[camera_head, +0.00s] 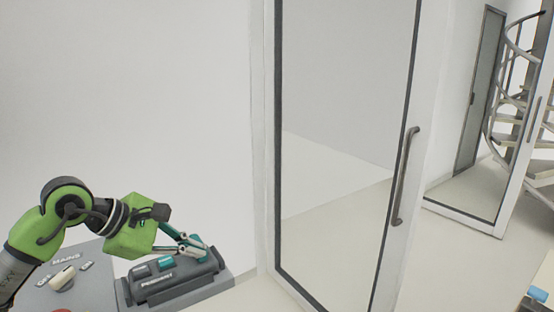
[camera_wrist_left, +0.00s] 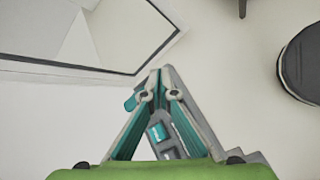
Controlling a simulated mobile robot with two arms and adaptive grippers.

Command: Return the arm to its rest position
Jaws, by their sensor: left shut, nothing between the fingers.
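My left arm comes in from the lower left of the head view. I cannot tell whether the fingertips touch the box. My right gripper is not in view.
A grey panel (camera_head: 97,290) with a pale knob (camera_head: 62,278) lies left of the box. A white wall stands behind. A framed glass door (camera_head: 345,120) with a handle (camera_head: 404,178) is at the centre. A spiral staircase (camera_head: 520,125) stands at far right. A dark rounded object (camera_wrist_left: 302,62) is at the wrist view's right.

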